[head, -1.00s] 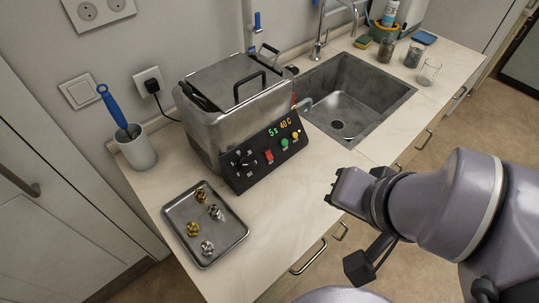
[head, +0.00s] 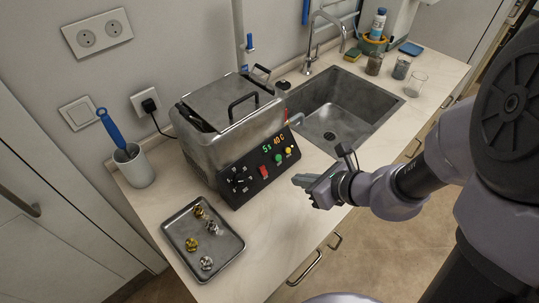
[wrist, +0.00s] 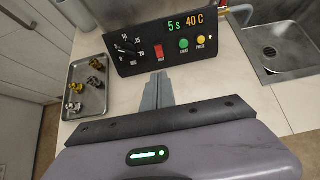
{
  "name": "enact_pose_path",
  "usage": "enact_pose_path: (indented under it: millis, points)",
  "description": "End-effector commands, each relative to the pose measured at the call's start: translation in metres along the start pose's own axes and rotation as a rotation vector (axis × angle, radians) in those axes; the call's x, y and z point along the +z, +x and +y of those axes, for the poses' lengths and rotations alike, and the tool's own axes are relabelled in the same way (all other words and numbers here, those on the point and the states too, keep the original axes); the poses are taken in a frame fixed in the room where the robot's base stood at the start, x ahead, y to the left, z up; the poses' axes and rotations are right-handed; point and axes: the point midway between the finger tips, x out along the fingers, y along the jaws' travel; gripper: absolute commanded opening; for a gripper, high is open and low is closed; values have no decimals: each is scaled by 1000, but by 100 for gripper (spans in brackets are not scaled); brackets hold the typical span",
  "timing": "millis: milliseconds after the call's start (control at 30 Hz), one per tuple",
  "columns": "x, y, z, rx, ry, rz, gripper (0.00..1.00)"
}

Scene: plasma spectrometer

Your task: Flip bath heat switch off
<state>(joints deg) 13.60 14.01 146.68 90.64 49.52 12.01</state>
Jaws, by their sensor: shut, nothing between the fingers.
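The bath (head: 228,125) is a steel box with a lid and handles, standing on the counter. Its black front panel (head: 258,165) carries a dial, a red switch, a green button and a yellow button, with the display reading 5s 40C. The red heat switch (head: 263,171) also shows in the wrist view (wrist: 159,52), just beyond the fingertips; its exact tilt is too small to tell. My gripper (head: 300,181) is shut and empty, in front of the panel and apart from it. In the wrist view its fingers (wrist: 158,80) point toward the red switch.
A metal tray (head: 180,237) with several small gold and silver parts lies left of the panel. A sink (head: 345,105) is to the right. A cup with a blue-handled tool (head: 134,168) stands at the left. The counter before the panel is clear.

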Motion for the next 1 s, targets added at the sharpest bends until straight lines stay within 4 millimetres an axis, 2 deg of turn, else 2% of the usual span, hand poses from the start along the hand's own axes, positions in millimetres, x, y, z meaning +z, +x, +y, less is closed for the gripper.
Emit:
enact_pose_path:
  millis: [133,267,400,600,700,833,1000]
  points:
    - [2,4,1,4,0,0,0]
    - [4,22,2,8,2,4,0]
    - [-3,59,2,5,-6,1,0]
    - [-2,102,1,4,-5,0,0]
    - [7,117,1,3,-6,0,0]
    - [14,130,1,2,-6,0,0]
    - [18,136,1,1,-4,0,0]
